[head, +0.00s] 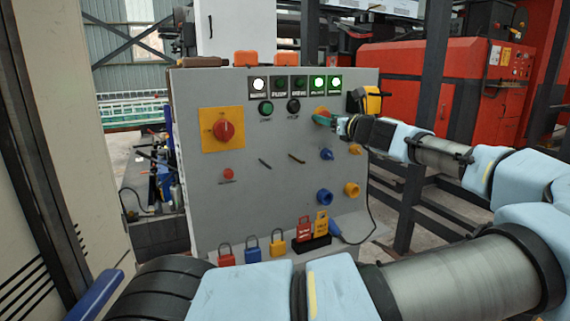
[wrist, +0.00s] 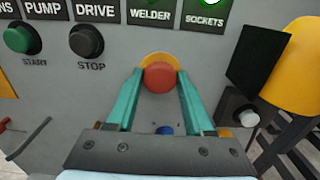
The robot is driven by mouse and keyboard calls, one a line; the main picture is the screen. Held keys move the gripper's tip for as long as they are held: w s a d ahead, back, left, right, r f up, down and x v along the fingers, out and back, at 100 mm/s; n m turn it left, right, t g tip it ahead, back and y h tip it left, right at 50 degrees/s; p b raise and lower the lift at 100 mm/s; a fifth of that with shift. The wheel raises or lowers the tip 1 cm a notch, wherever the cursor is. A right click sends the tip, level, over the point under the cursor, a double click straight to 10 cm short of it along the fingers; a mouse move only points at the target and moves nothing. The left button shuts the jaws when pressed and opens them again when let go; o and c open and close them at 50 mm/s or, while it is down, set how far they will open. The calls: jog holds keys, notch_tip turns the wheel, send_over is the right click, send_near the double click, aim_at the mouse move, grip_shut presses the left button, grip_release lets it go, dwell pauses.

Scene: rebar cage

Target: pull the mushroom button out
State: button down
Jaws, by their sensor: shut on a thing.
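The red mushroom button (wrist: 160,77) sits on a yellow round plate on the grey panel (head: 260,150), below the welder and sockets labels. My gripper (wrist: 160,82) has its two teal fingers on either side of the red head, shut on it. In the head view my gripper (head: 328,120) reaches the panel from the right and hides most of the button; part of its yellow plate (head: 321,110) shows above the fingers. I cannot tell from these views whether the button is pressed in or out.
A red rotary switch (head: 223,130) on a yellow plate is at the panel's left. The start (wrist: 20,39) and stop (wrist: 86,41) buttons lie left of my fingers. A yellow box (head: 372,100) hangs at the right edge. Blue and yellow sockets are below; padlocks line the bottom.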

jog(key=shift+s+d, duration=0.15)
jog(key=shift+s, duration=0.05)
dwell(0.3)
jog(key=shift+s+d, duration=0.1)
jog(key=shift+s, duration=0.15)
jog(key=shift+c, duration=1.8)
grip_release()
jog(key=p+v, duration=0.3)
jog(key=v, duration=0.5)
